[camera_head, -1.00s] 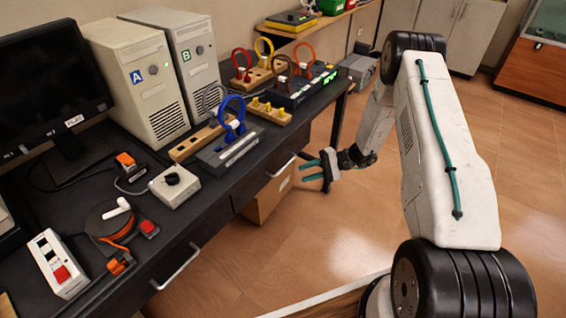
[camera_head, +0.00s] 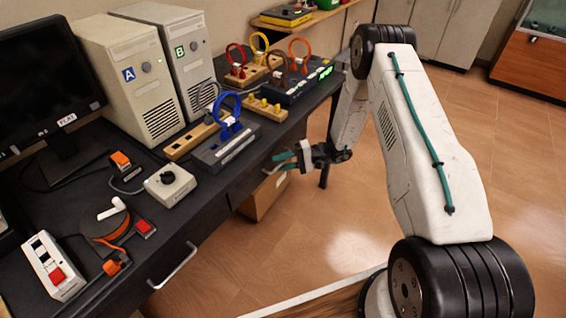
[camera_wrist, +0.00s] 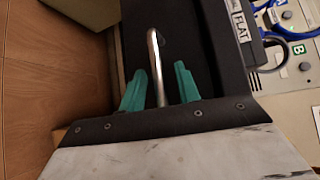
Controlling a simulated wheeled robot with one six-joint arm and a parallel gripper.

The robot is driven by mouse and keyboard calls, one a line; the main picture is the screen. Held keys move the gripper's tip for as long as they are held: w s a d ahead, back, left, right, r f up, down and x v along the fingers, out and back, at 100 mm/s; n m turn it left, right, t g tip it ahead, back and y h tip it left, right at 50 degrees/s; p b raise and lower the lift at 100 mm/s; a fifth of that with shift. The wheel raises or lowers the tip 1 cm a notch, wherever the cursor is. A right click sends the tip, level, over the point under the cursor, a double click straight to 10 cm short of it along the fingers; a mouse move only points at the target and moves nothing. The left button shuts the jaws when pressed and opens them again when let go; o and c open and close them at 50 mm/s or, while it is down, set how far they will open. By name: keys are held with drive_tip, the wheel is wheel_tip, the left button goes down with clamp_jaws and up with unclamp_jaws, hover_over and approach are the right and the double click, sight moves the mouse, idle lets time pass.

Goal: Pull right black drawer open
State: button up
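The right black drawer (camera_head: 243,187) is in the front of the black desk and looks shut. Its silver bar handle (camera_wrist: 154,55) runs between my two teal fingers in the wrist view. My gripper (camera_wrist: 159,88) is open, with one finger on each side of the handle. A gap shows between the handle and each finger. In the head view my gripper (camera_head: 280,162) is at the drawer front and mostly hides this handle. The dark drawer front (camera_wrist: 186,45) also fills the middle of the wrist view.
The left drawer's silver handle (camera_head: 175,268) sticks out nearer the camera. A cardboard box (camera_head: 266,196) stands on the floor under the desk (camera_head: 205,205). Ring stands, a knob box (camera_head: 170,186) and computer towers stand on top. The wooden floor to the right is open.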

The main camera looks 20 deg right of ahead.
clamp_jaws()
drive_tip(key=shift+d, duration=0.1)
